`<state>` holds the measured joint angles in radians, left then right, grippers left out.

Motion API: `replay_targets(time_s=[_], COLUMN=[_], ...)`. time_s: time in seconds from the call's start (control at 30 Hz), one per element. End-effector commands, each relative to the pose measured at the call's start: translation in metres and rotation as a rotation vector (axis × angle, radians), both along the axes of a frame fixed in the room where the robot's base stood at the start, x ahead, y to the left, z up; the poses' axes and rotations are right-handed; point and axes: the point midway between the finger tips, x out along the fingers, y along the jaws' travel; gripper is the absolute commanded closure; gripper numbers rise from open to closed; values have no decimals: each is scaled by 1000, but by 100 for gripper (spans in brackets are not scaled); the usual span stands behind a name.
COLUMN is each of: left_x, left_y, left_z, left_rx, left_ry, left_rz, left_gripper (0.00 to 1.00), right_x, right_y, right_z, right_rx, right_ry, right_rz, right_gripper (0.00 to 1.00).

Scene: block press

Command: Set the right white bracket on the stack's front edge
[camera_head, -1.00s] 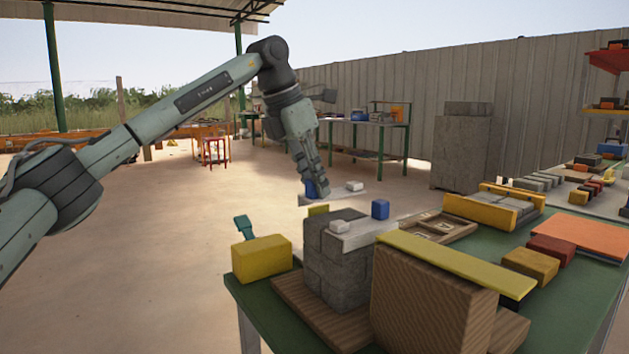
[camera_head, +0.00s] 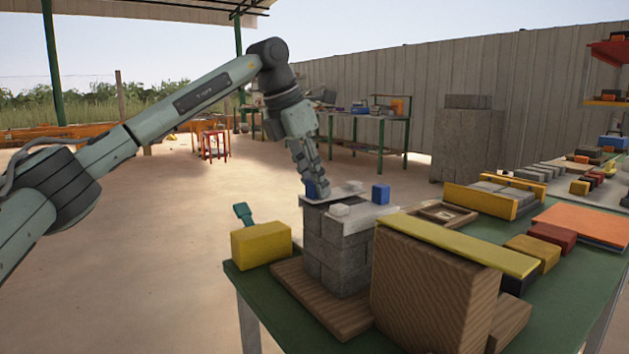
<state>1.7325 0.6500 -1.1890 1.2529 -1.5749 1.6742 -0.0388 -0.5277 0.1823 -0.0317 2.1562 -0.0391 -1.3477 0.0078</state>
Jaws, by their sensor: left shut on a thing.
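The stack (camera_head: 335,255) of grey blocks stands upright on a brown wooden board. A white bracket (camera_head: 371,217), a flat pale plate, lies on its top along the near right side, with a small white block (camera_head: 340,210) and a blue block (camera_head: 381,193) at its ends. My left gripper (camera_head: 321,191) points down at the stack's far side, shut on a second white bracket (camera_head: 338,191), a similar pale plate with a blue block and a small white block. Whether this plate touches the stack cannot be told. My right gripper is not in view.
A tall ribbed brown block (camera_head: 432,294) topped by a yellow board (camera_head: 460,246) stands close at right of the stack. A yellow block (camera_head: 261,244) sits at left on the green table (camera_head: 570,315). Several coloured blocks and an orange plate (camera_head: 585,224) lie at right.

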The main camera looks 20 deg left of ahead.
Motion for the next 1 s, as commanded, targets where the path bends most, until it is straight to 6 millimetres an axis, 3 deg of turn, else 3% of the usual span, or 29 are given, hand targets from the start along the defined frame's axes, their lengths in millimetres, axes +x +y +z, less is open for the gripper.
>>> replay_targets(time_s=[0.97, 1.0], left_x=[0, 0], left_y=[0, 0], left_z=[-10, -9], left_rx=[0, -1], left_ry=[0, -1], left_rz=[1, 1], left_gripper=[100, 74], right_x=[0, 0], right_y=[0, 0], right_z=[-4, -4], right_rx=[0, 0], right_ry=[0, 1], right_rz=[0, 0], right_gripper=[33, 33])
